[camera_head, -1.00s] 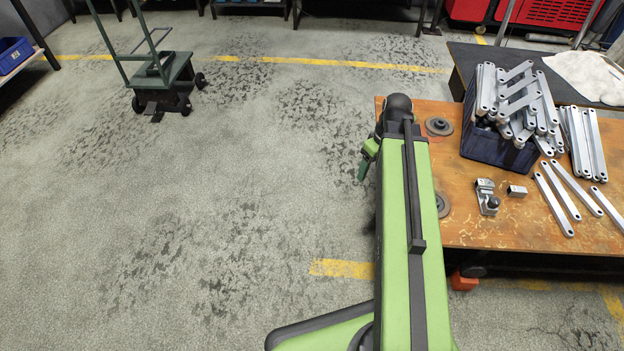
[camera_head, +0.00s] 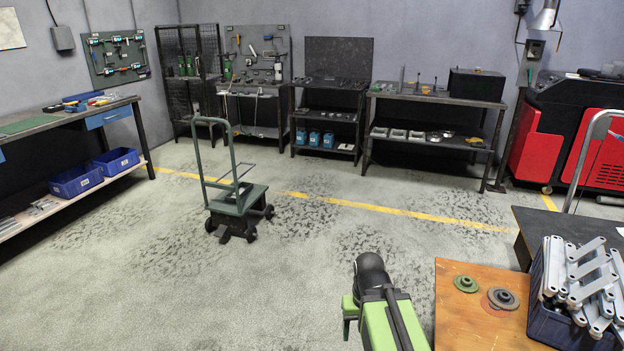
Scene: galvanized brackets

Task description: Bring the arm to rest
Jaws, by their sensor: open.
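My arm, green with a dark grey joint at its far end, shows at the bottom of the view, just left of the wooden table (camera_head: 470,325). My gripper (camera_head: 348,318) is the small green part at the left of that joint. It is open, and no held object shows. Its fingertips are small and partly cut off from clear view by the arm. It hangs over the floor, apart from the table.
A green cart (camera_head: 237,200) stands on open floor ahead. Shelves and a workbench (camera_head: 60,117) line the walls.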

